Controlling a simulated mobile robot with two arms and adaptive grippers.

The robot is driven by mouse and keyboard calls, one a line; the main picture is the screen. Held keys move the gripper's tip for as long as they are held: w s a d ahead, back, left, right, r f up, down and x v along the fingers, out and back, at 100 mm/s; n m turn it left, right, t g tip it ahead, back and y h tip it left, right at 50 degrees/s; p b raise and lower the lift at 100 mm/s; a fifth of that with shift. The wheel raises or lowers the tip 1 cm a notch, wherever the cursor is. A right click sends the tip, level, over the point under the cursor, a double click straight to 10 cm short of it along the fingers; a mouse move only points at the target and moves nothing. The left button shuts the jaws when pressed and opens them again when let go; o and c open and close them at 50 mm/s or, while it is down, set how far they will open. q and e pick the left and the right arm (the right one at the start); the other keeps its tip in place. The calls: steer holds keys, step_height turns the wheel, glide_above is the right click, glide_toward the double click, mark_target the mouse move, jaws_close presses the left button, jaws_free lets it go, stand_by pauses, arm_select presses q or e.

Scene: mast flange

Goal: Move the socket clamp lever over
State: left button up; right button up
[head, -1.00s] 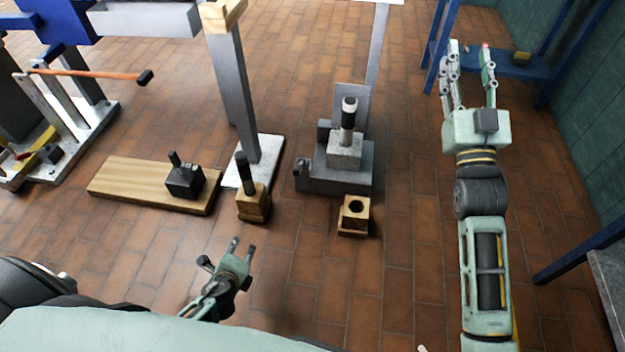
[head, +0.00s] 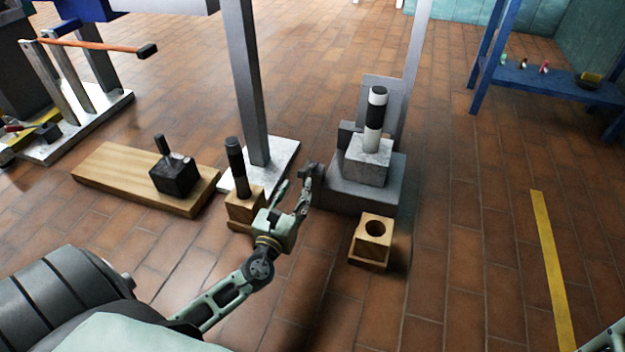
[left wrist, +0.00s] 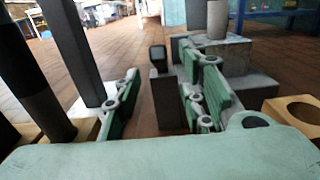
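The grey socket fixture (head: 352,190) stands right of centre in the head view and holds a pale block with an upright black-and-white peg (head: 375,115). A dark knobbed clamp lever (head: 308,170) sticks out at its left side. My left gripper (head: 293,192) is open just in front of this lever, fingers pointing away from me. In the left wrist view the lever's black knob (left wrist: 157,56) shows between the two green fingers (left wrist: 158,85), apart from both as far as I can see.
A wooden block with a dark peg (head: 238,175) stands close left of my left gripper. A wooden block with a hole (head: 372,240) sits to its right. A wooden board (head: 125,175) carries a black lever box (head: 174,175). Grey posts rise behind.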

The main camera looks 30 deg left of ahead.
mark_target(304, 173)
arm_select(q)
steer(key=b+x, duration=0.1)
steer(key=x, duration=0.6)
steer(key=shift+w+a+b, duration=0.1)
steer(key=shift+w+b, duration=0.15)
steer(key=shift+b, duration=0.1)
steer(key=shift+c, duration=0.7)
jaws_close()
